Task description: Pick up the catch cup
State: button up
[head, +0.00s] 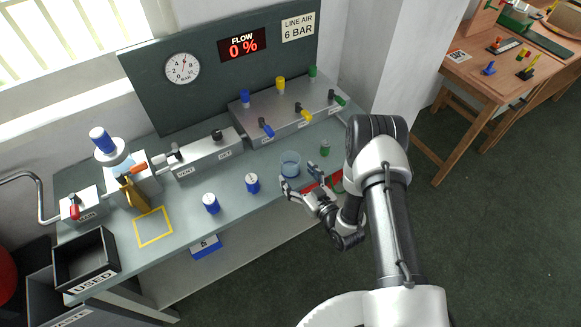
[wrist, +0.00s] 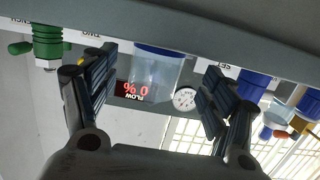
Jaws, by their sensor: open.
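The catch cup, a clear bluish cup with a blue band, stands on the grey bench (head: 180,222) in the head view (head: 290,158). It also shows in the wrist view (wrist: 157,66), where the picture is upside down. My gripper (head: 301,181) is at the bench's front edge, just in front of the cup. In the wrist view my gripper (wrist: 158,88) has its two dark padded fingers spread wide, with the cup in the gap between them and a space on each side. Whether the fingertips reach past the cup is unclear.
A green fitting (head: 325,148) stands right of the cup. Two blue-and-white containers (head: 211,203) (head: 252,183) stand to its left. Behind are a grey block with coloured valves (head: 285,118) and a regulator block (head: 205,157). A display (head: 242,45) reads flow 0 %.

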aim_at(296, 172)
jog(key=shift+b+x, duration=0.45)
jog(key=shift+x, duration=1.5)
jog(key=shift+w+d, duration=0.1)
jog(key=shift+c, duration=0.5)
jog(key=c, duration=0.9)
jog(key=shift+o, duration=0.2)
jog(key=shift+r, duration=0.1)
